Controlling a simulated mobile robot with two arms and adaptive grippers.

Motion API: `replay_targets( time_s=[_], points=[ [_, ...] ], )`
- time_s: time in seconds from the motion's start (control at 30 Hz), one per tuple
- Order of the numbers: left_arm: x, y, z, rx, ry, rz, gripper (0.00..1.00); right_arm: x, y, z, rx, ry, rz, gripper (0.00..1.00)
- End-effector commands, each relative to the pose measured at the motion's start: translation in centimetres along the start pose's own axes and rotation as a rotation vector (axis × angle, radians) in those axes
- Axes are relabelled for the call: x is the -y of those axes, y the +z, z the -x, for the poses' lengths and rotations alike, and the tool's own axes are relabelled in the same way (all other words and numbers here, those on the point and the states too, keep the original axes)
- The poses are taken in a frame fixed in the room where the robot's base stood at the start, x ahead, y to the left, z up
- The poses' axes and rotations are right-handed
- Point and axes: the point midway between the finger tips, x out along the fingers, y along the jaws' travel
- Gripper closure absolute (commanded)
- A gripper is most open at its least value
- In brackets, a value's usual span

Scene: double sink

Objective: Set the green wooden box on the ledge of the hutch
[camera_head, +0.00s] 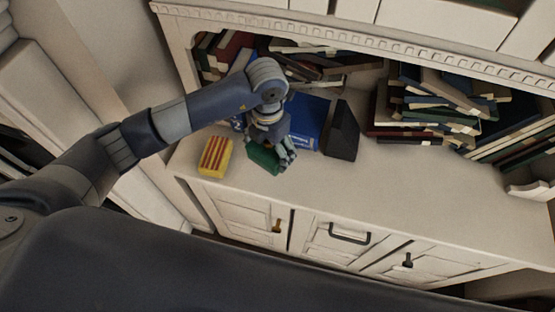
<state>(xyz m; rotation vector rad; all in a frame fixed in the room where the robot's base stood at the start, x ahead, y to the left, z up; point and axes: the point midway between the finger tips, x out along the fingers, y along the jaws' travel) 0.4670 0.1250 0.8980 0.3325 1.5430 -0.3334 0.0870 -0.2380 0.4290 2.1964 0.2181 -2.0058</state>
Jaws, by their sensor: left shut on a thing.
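The green wooden box (263,157) is at the fingers of my left gripper (284,156), over the left part of the ledge of the hutch (405,187). The gripper is shut on the box, and the wrist and fingers hide part of it. I cannot tell whether the box touches the ledge. My right gripper is not in view.
A yellow box with red stripes (214,157) lies on the ledge left of the gripper. A blue book (306,120) and a black wedge-shaped thing (342,133) stand close behind and right. Stacked books (425,115) fill the back. The ledge's right front is clear.

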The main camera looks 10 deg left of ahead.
Motion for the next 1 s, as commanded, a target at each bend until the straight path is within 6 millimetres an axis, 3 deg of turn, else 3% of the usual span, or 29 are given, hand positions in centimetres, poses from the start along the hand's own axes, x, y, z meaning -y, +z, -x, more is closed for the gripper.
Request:
replay_targets(
  time_s=[0.5, 0.87, 0.9, 0.97, 1.0],
  points=[
    [0.0, 0.0, -5.8, 0.0, 0.0, -0.001, 0.83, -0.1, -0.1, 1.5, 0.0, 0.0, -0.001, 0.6],
    [0.0, 0.0, -6.5, 0.002, 0.001, -0.003, 0.83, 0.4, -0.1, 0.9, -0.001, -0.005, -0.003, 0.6],
    [0.0, 0.0, -6.4, 0.002, 0.001, -0.003, 0.17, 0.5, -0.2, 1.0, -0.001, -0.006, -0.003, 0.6],
    [0.0, 0.0, -6.4, 0.001, 0.001, -0.003, 0.03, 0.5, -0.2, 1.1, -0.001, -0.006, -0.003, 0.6],
    [0.0, 0.0, -6.4, 0.001, 0.001, -0.002, 0.01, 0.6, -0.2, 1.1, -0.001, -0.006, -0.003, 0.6]
  ],
)
